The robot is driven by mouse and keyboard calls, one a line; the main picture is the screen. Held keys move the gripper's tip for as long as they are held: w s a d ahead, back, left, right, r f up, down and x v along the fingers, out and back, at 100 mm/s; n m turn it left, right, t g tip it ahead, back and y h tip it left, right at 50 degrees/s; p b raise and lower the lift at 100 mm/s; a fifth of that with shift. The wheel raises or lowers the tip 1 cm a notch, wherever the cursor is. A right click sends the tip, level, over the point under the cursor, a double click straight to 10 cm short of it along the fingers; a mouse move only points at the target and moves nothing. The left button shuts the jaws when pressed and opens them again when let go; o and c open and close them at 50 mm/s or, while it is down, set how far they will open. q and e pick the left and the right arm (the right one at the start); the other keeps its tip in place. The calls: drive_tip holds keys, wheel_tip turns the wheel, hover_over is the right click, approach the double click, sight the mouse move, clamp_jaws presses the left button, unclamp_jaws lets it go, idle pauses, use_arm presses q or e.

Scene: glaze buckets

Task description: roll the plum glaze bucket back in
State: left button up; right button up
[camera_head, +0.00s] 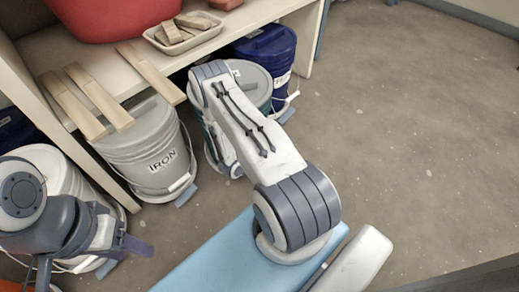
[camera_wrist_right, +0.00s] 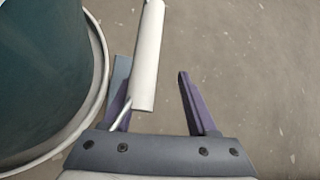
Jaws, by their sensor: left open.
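No label in view clearly reads plum. A navy bucket (camera_head: 266,48) stands under the shelf's right end, its label too small to read. In front of it is a teal bucket with a grey lid (camera_head: 255,84), partly hidden by my right arm. In the right wrist view the teal bucket (camera_wrist_right: 40,75) fills the left side. My right gripper (camera_wrist_right: 155,85) is open beside it, with a white handle grip (camera_wrist_right: 148,55) near its left finger; contact is unclear. My left gripper (camera_head: 124,256) is open at lower left, by a white bucket (camera_head: 62,172).
A grey IRON bucket (camera_head: 150,145) stands under the shelf (camera_head: 130,68), between the white and teal buckets. Loose boards (camera_head: 98,97), a tray of blocks (camera_head: 183,33) and a red tub (camera_head: 115,15) rest on the shelf. The floor (camera_head: 400,120) to the right is clear.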

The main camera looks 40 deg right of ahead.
drive_tip(key=w+d+r+t+h, duration=0.1)
drive_tip(key=w+d+r+h, duration=0.1)
drive_tip(key=r, duration=0.6)
drive_tip(key=w+d+r+t+h, duration=0.1)
drive_tip(key=w+d+r+h, duration=0.1)
drive_tip(key=d+r+h, duration=0.3)
wheel_tip(320, 180, up, 3)
drive_tip(key=shift+f+h, duration=0.1)
drive_tip(key=shift+h, duration=0.7)
drive_tip(key=s+a+f+g+y, duration=0.1)
drive_tip(key=s+a+f+y, duration=0.2)
drive_tip(key=f, duration=0.5)
drive_tip(key=s+a+f+g+y, duration=0.1)
drive_tip(key=a+f+y, duration=0.2)
drive_tip(key=f+y, duration=0.3)
drive_tip(key=a+f+p, duration=0.1)
drive_tip(key=a, duration=1.2)
drive_tip(key=shift+s+f+h, duration=0.3)
drive_tip(key=shift+s+f, duration=0.05)
drive_tip(key=shift+s, duration=0.05)
drive_tip(key=shift+p, duration=0.4)
